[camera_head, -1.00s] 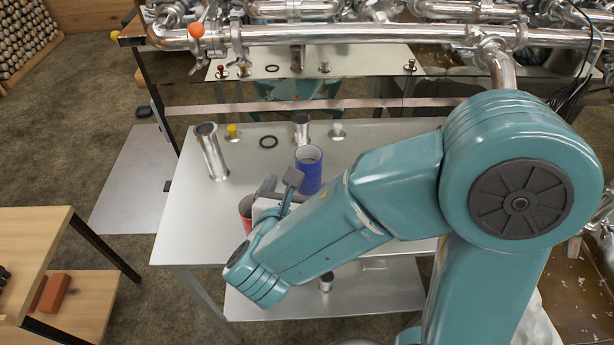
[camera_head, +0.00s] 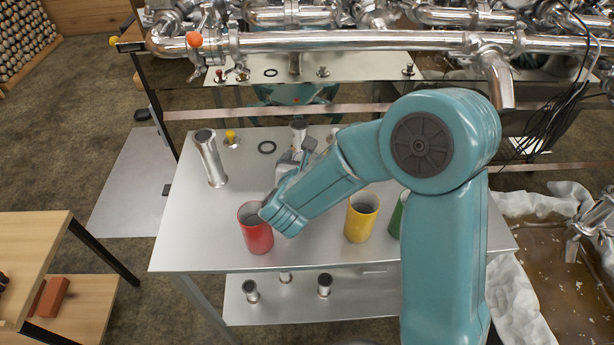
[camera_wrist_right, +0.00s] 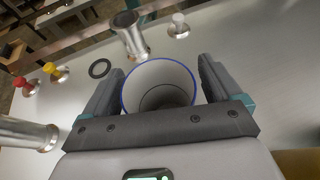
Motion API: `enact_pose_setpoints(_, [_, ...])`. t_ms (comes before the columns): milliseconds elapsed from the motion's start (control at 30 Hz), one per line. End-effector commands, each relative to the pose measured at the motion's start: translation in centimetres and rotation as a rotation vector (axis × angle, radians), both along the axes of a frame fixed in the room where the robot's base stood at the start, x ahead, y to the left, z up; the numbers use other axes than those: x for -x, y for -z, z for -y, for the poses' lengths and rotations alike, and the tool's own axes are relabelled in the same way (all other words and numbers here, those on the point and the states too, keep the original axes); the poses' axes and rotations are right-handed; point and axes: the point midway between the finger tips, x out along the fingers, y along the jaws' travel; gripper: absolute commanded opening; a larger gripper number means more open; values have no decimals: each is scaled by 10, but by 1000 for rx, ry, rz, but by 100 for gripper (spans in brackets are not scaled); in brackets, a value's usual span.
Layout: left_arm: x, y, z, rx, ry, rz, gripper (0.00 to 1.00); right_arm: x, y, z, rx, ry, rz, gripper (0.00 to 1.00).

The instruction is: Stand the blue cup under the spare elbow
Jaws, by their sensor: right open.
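The blue cup (camera_wrist_right: 160,88) shows in the right wrist view as a pale, open-topped cup with a blue rim, seen from above. My right gripper (camera_wrist_right: 162,70) is open, with one finger on each side of the cup. I cannot tell whether either finger touches it. In the head view my right gripper (camera_head: 301,155) is over the table's middle and hides the cup. A bent metal pipe end (camera_head: 497,82) points down at the upper right; I cannot tell whether it is the spare elbow. My left gripper is not in view.
The red cup (camera_head: 255,230), yellow cup (camera_head: 361,217) and partly hidden green cup (camera_head: 395,219) stand on the metal table (camera_head: 190,235). The table's front left is clear.

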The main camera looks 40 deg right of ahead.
Motion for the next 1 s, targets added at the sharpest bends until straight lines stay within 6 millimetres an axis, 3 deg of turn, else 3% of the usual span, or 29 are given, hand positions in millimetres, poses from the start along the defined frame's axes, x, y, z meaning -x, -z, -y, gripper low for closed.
enact_pose_setpoints(167, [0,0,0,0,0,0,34,0,0,0,0,0,0,88])
enact_pose_setpoints(300, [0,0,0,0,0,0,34,0,0,0,0,0,0,43])
enact_pose_setpoints(333, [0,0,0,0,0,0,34,0,0,0,0,0,0,35])
enact_pose_setpoints(400, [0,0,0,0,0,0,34,0,0,0,-1,0,1,30])
enact_pose_setpoints(767, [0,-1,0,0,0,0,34,0,-11,0,0,1,4,30])
enact_pose_setpoints(867, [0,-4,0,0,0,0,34,0,-26,0,-1,1,6,30])
enact_pose_setpoints(1000, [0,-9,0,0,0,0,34,0,-62,0,-2,1,11,30])
